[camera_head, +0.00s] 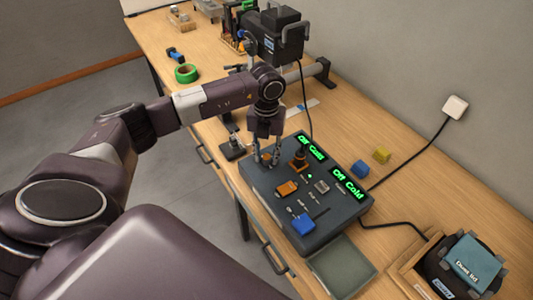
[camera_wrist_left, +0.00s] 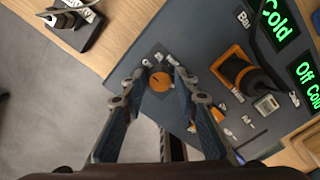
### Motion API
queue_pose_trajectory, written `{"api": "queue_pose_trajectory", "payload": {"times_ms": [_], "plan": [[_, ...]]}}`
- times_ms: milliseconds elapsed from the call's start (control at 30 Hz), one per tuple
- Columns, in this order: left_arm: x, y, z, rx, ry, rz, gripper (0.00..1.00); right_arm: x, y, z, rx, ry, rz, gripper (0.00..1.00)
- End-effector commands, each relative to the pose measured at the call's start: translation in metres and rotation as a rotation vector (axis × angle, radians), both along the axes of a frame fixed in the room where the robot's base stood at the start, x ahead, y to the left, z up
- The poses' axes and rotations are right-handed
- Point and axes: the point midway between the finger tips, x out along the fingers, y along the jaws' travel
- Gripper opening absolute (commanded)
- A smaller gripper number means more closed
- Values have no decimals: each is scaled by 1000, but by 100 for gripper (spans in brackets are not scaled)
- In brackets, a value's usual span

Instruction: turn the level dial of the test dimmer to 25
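The test dimmer is a dark grey console (camera_head: 318,238) on the wooden table, and part of it fills the wrist view (camera_wrist_left: 215,40). Two green displays, upper (camera_head: 312,147) and lower (camera_head: 348,184), show text; the lower reads "Off Cold". My right gripper is not in view.
A black lever with an orange base (camera_head: 299,160) stands close beside the gripper. An orange control (camera_head: 287,188) and blue slider cap (camera_head: 303,224) are also on the console. A black lamp (camera_head: 275,35) stands behind; blue (camera_head: 360,169) and yellow (camera_head: 382,155) blocks lie right.

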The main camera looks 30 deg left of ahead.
Motion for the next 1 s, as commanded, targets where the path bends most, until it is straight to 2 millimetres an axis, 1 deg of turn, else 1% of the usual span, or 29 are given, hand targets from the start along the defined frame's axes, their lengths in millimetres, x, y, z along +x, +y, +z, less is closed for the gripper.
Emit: {"api": "queue_pose_trajectory", "payload": {"times_ms": [33,200,233,433,567,767,1000], "plan": [[0,0,0,0,0,0,20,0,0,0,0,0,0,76],[0,0,0,0,0,0,1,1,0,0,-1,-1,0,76],[0,0,0,0,0,0,0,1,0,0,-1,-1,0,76],[0,0,0,0,-1,-12,0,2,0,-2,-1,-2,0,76],[0,0,-1,0,-1,-46,0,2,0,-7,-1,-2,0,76],[1,0,-3,-1,-1,-162,0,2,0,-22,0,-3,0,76],[1,1,-3,0,-3,-362,0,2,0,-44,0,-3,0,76]]}}
